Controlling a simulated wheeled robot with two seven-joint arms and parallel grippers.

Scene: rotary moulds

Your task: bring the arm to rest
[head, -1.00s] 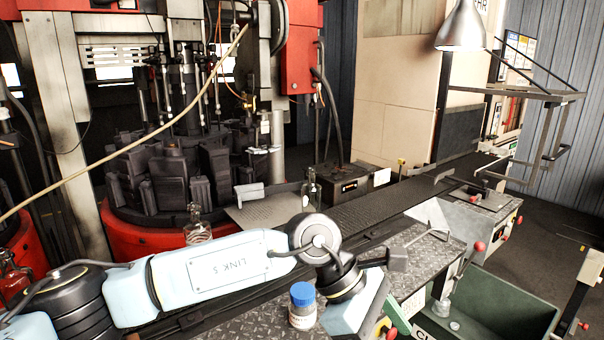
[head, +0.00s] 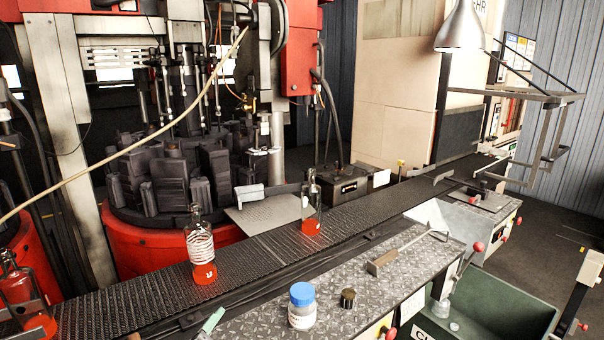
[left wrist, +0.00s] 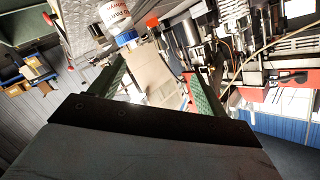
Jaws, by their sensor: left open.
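My left arm is almost wholly out of the head view. One green finger (head: 213,320) that looks like my left gripper's shows at its bottom edge, in front of the conveyor. In the left wrist view my left gripper (left wrist: 153,66) has its two green fingers spread apart, with nothing held between them. A jar with a blue lid (head: 302,305) stands on the tread-plate bench, clear of the finger; its lid also shows in the left wrist view (left wrist: 125,38). My right gripper is not in view.
Two glass bottles with glowing red bases, a near one (head: 201,250) and a farther one (head: 311,205), stand on the dark conveyor (head: 262,236). A dark cap (head: 348,297) and a long-handled tool (head: 385,260) lie on the bench. A green bin (head: 490,310) is at lower right.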

